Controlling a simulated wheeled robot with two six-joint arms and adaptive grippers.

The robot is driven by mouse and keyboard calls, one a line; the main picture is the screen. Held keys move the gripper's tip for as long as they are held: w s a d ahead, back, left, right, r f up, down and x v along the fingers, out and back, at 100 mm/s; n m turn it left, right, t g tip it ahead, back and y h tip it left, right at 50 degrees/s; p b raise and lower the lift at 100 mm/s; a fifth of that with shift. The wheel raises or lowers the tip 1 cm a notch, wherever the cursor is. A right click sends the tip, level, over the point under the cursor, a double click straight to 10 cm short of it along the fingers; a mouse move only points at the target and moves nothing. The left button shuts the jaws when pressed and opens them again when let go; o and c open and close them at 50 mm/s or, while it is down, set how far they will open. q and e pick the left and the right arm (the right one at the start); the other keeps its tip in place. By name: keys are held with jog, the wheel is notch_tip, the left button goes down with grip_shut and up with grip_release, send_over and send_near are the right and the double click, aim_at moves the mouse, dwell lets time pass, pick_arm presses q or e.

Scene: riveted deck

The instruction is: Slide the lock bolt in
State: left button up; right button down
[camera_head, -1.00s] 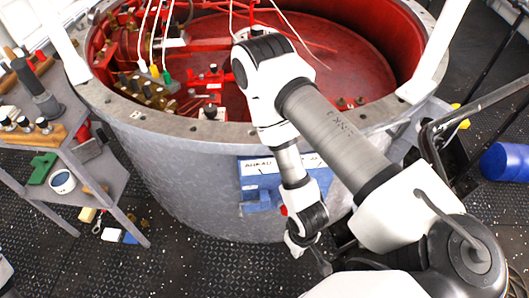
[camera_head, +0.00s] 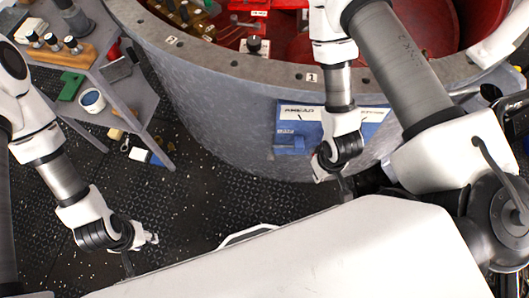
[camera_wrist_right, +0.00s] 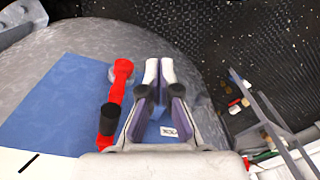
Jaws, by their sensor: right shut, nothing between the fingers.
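A blue panel (camera_head: 347,128) with white label strips is fixed to the outside of the big grey drum; a small blue block (camera_head: 289,146) juts from its lower left. In the right wrist view, a red bar (camera_wrist_right: 119,88) with a black knob (camera_wrist_right: 110,113) lies against the blue panel (camera_wrist_right: 58,108); I cannot tell whether it is the lock bolt. My right gripper (camera_wrist_right: 159,72) is shut and empty, beside the red bar and apart from it. My left gripper (camera_head: 150,238) is over the floor at lower left, away from the panel; its jaws are too small to read.
The grey drum (camera_head: 225,88) with its red interior fills the back. A grey shelf cart (camera_head: 128,88) at the left carries a white-and-blue cup (camera_head: 92,100) and a green piece (camera_head: 70,86). Dark floor between cart and drum is mostly clear.

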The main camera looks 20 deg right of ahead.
jog(key=w+a+r+n+t+y, duration=0.1)
jog(key=w+a+r+n+y, duration=0.2)
jog(key=w+a+n, duration=0.8)
notch_tip(320, 180, up, 2)
jog(key=w+n, duration=0.2)
jog(key=n, duration=0.1)
jog(key=shift+w, duration=0.25)
notch_tip(320, 180, down, 11)
